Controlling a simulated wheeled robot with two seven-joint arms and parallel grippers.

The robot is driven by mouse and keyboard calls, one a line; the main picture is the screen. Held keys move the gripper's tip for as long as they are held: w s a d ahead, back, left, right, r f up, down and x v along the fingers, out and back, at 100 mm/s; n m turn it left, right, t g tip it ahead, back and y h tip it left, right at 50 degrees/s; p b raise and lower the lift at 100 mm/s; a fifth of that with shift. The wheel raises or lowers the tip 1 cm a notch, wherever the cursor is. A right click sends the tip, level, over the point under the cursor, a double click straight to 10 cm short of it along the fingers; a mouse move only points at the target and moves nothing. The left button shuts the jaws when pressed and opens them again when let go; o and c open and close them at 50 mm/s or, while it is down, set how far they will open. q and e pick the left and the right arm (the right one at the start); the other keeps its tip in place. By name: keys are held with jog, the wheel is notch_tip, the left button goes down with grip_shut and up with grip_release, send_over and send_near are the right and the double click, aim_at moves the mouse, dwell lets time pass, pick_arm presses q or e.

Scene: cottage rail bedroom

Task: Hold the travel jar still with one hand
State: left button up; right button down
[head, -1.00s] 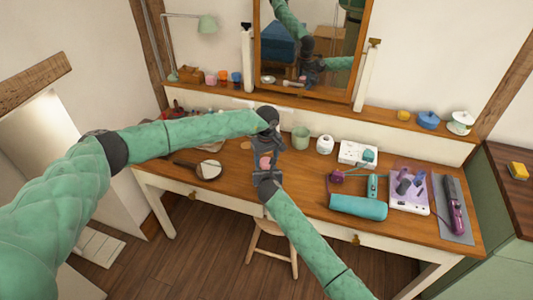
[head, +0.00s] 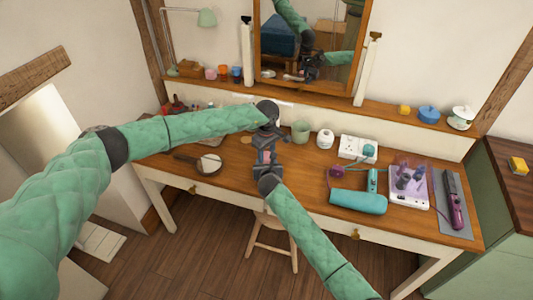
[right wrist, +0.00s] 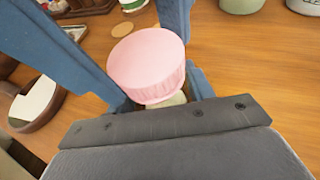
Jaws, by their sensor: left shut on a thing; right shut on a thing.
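The travel jar has a pink round lid (right wrist: 146,62) and a pale body, mostly hidden below it in the right wrist view. In the head view only a little pink (head: 266,157) shows between my grippers above the desk. My left gripper (head: 267,138) reaches in from behind and appears shut at the jar; its contact is hidden by dark gripper parts. My right gripper (head: 266,165) comes from the front and is shut on the jar, with blue fingers on both sides of it in the right wrist view. Which part each gripper holds is unclear.
A brown pan-like object (head: 208,163) lies left of the grippers. A green cup (head: 301,132) and white jar (head: 325,139) stand close to the right. A stool (head: 272,236) stands below.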

pick_arm(q)
jog(key=shift+r, duration=0.1)
pick_arm(e)
jog(key=shift+a, duration=0.15)
pick_arm(q)
jog(key=o, duration=1)
jog(key=shift+o, duration=0.4)
pick_arm(e)
jog(key=shift+d, duration=0.2)
